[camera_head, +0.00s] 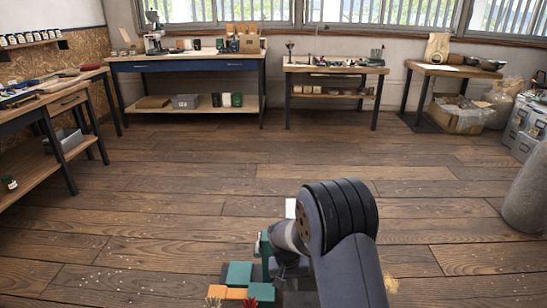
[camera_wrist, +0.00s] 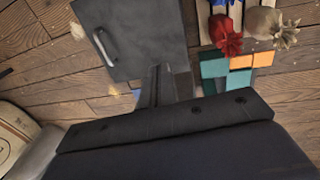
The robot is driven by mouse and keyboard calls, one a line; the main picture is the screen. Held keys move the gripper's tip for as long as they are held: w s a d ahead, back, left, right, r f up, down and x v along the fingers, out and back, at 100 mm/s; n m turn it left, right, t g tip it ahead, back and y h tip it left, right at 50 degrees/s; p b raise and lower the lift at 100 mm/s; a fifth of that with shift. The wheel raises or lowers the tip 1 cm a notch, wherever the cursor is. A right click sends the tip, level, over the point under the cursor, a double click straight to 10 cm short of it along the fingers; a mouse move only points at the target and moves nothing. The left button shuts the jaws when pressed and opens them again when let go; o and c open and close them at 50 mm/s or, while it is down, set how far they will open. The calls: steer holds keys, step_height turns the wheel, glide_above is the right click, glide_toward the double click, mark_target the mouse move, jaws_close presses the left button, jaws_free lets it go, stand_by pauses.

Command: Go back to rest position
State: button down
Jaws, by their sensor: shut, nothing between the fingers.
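My arm is folded low in the bottom middle of the head view, over the wooden floor (camera_head: 180,210). My gripper (camera_wrist: 165,88) shows dark and partly hidden in the wrist view, pointing down. Its fingers are shut with nothing seen between them. In the head view the arm's bulky dark joint hides most of the gripper. Teal and orange blocks (camera_wrist: 238,62) lie close to the right of the gripper in the wrist view; they also show at the bottom of the head view (camera_head: 238,274).
A grey panel with a handle (camera_wrist: 120,40) and red and beige tufted items (camera_wrist: 226,35) are near the gripper. Benches (camera_head: 190,62), (camera_head: 335,69), (camera_head: 455,70) line the back wall; another (camera_head: 40,105) stands left. A grey rounded object (camera_head: 527,190) is right. The middle floor is clear.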

steer(key=shift+w+a+f+h+b, duration=0.15)
steer(key=shift+a+h, duration=0.5)
steer(key=shift+a, duration=0.7)
steer(key=shift+s+a+r+h+b, duration=0.15)
steer(key=shift+a+h, duration=0.5)
steer(key=shift+a, duration=0.65)
steer(key=shift+w+f, duration=0.1)
steer(key=shift+f, duration=0.1)
